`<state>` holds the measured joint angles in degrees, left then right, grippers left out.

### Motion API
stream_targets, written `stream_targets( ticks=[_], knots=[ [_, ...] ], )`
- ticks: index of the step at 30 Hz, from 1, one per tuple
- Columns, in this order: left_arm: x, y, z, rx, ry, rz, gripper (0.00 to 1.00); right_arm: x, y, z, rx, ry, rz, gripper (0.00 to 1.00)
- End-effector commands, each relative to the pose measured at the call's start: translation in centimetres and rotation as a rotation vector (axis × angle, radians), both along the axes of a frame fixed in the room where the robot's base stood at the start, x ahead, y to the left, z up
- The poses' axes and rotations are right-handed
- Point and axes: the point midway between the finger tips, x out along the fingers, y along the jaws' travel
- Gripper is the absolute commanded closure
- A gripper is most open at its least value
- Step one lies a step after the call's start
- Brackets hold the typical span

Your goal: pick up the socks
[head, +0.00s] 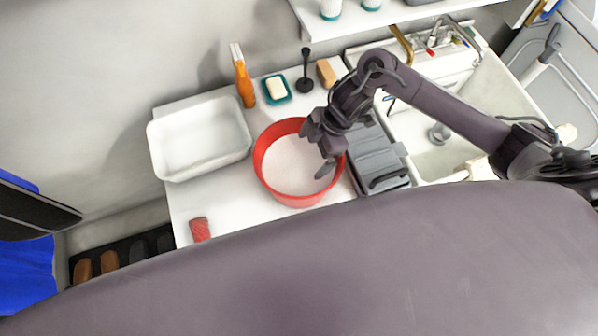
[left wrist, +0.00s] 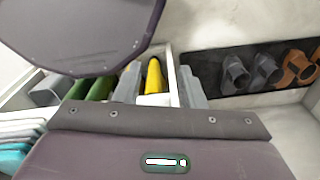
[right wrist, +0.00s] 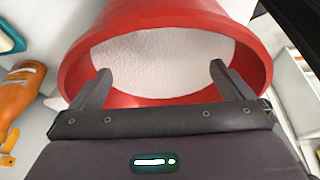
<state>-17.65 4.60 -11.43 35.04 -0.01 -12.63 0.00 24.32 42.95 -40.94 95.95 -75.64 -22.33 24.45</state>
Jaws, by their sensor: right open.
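A small red, textured bundle (head: 200,229) that may be the socks lies on the white countertop (head: 190,200) near its front edge, left of the red tub. I cannot tell for sure that it is socks. My right gripper (head: 318,155) is open and empty over the right part of the red tub (head: 283,196). In the right wrist view its two fingers (right wrist: 160,80) stand apart in front of the tub (right wrist: 160,15), with nothing between them. My left gripper (left wrist: 160,118) shows only as its body in the left wrist view; its finger state is unclear.
A white basin (head: 200,142) stands left of the tub. An orange bottle (head: 243,80), a soap dish (head: 276,90) and a grey case (head: 375,155) surround it. A sink (head: 440,150) is at right. Shoes (left wrist: 265,70) sit on a dark mat below.

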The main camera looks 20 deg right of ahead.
Motion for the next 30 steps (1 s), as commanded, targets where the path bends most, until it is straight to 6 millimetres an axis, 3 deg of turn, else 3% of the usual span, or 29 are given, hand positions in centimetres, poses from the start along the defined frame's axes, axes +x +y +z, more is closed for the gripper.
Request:
stream_targets(
  ticks=[1,4,14,21,30],
  knots=[
    [0.2,0.0,-1.0,-0.001,-0.003,0.000,0.64,0.0,0.0,-1.0,0.000,0.000,0.000,0.00],
    [0.7,-0.1,-1.1,-0.001,-0.009,-0.001,0.64,0.0,0.2,-1.4,0.001,0.000,-0.001,0.00],
    [1.5,-0.2,0.2,-0.003,-0.024,-0.001,0.64,-0.2,1.9,-4.3,0.002,0.004,-0.001,0.00],
    [1.4,-0.2,0.9,-0.002,-0.021,-0.001,0.64,-0.3,3.5,-7.4,0.001,0.002,-0.001,0.00],
    [1.1,-0.1,0.8,-0.003,-0.017,-0.001,0.64,-0.2,3.6,-8.0,0.000,0.000,0.000,0.00]
  ],
)
